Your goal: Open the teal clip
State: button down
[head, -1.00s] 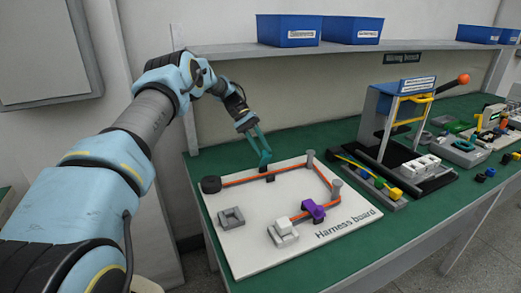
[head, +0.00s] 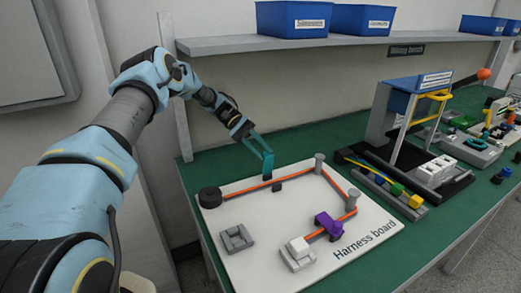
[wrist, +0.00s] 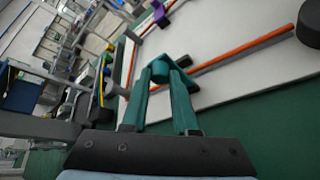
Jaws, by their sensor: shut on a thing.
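The teal clip (head: 268,162) is at the back edge of the harness board, standing up beside the orange cable. A small dark block (head: 277,187) sits just in front of it; whether the clip joins it cannot be told. My gripper (head: 265,152) has long teal fingers and reaches down from the upper left. It is shut on the teal clip. In the wrist view the clip (wrist: 160,72) shows between the fingertips, its colour blending with theirs. The orange cable (wrist: 235,58) runs close past it.
The white harness board (head: 265,218) carries a black disc (head: 210,198), grey posts (head: 319,163), a purple clip (head: 327,222) and a grey socket (head: 236,238). A blue-topped stand (head: 416,83) is to the right. A shelf (head: 300,44) with blue bins is above.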

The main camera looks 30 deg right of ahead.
jog(key=shift+f, duration=0.1)
jog(key=c, duration=0.7)
grip_release()
